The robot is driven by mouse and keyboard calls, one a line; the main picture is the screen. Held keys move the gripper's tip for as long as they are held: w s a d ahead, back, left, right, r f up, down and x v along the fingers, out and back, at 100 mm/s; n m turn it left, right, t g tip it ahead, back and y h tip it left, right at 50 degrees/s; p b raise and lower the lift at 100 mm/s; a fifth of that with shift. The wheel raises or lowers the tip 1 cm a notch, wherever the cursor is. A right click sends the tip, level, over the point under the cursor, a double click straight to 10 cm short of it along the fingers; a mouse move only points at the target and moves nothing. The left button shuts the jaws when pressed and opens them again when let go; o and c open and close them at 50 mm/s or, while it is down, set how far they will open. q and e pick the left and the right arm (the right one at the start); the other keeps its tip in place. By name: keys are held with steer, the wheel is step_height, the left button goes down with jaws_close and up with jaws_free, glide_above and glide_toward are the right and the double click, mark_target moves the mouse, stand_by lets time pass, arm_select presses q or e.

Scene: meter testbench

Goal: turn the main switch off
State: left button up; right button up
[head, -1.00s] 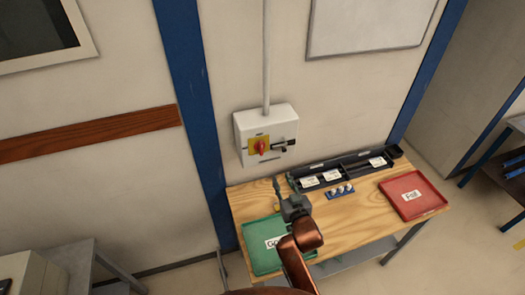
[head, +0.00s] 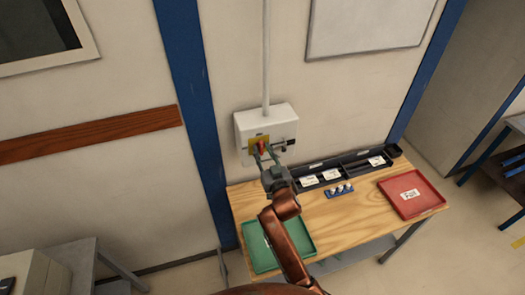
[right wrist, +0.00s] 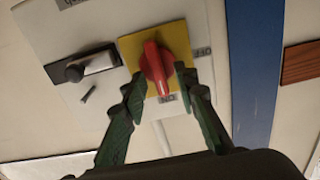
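The main switch is a white box (head: 251,119) on the wall, with a red rotary handle (right wrist: 156,68) on a yellow plate (right wrist: 181,41). In the right wrist view the handle points towards the "ON" label (right wrist: 167,98); an "OFF" label (right wrist: 203,52) is at the plate's right side. My right gripper (right wrist: 158,83) is open, its green fingers on either side of the handle's lower end. I cannot tell whether they touch it. In the head view my right gripper (head: 264,155) partly covers the handle. My left gripper is not in view.
A black lever (right wrist: 90,66) sits beside the yellow plate. Below is a wooden bench (head: 340,222) with a green tray (head: 300,227), a red tray (head: 425,190) and a dark rack (head: 350,169). A conduit (head: 266,50) runs up from the box.

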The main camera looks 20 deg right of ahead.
steer(key=shift+c, duration=0.5)
jaws_close()
steer(key=shift+n, duration=0.3)
steer(key=n+p, duration=0.1)
steer(key=n, duration=0.1)
steer(key=shift+a+n, duration=0.15)
steer(key=shift+n, duration=0.25)
steer(key=n+p, duration=0.1)
steer(key=n, duration=0.2)
steer(key=shift+a+n, duration=0.15)
steer(key=shift+n, duration=0.15)
steer(key=n, duration=0.2)
steer(key=n+p, duration=0.1)
steer(key=n, duration=0.2)
steer(key=shift+a+f+n, duration=0.15)
steer(key=shift+f+n, duration=0.05)
steer(key=shift+n, duration=0.1)
steer(key=n, duration=0.3)
steer(key=n+p, duration=0.1)
steer(key=n, duration=0.1)
steer(key=shift+f, duration=0.3)
steer(key=shift+n, duration=0.3)
